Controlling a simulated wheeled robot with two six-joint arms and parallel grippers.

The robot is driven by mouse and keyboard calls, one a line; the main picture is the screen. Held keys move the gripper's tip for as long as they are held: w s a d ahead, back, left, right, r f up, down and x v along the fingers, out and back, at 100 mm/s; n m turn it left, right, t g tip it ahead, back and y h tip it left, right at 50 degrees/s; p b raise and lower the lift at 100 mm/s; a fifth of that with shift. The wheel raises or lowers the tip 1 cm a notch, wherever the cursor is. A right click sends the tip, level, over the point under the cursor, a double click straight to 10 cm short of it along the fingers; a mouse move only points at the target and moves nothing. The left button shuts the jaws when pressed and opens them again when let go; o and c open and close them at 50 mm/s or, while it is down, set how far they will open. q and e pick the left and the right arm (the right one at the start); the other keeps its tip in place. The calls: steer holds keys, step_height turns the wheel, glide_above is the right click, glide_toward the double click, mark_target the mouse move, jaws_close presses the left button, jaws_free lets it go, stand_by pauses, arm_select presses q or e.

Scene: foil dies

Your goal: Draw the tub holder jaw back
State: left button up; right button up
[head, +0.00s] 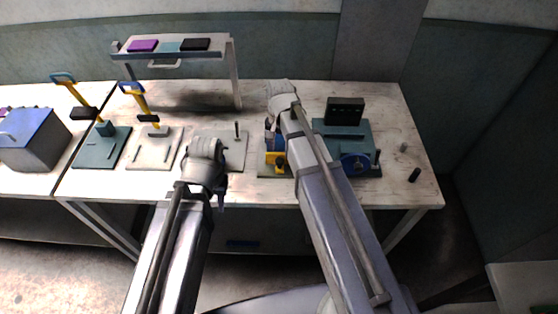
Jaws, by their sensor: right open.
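A small fixture with yellow blocks, which looks like the tub holder (276,162), stands near the table's front edge, right of the middle. A blue part (278,143) shows just behind its yellow front; I cannot tell if it is a tub or a jaw. My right gripper (270,127) is open and points down over the back left of this fixture. My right forearm hides the fixture's right side, and contact is too small to tell. My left gripper (221,192) hangs at the table's front edge, left of the fixture; its fingers are mostly hidden.
A teal station with a black block (345,111) and a blue round part (356,163) stands close on the right. A pale plate with a post (237,145) is on the left. Two lever presses (147,118) and a raised shelf (225,48) stand further left. Small dark cylinders (414,175) lie far right.

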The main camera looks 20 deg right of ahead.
mark_target(280, 160)
step_height(280, 160, down, 6)
steer(key=b, duration=0.5)
steer(key=shift+r, duration=0.1)
steer(key=shift+r, duration=0.1)
jaws_close()
stand_by(1.0)
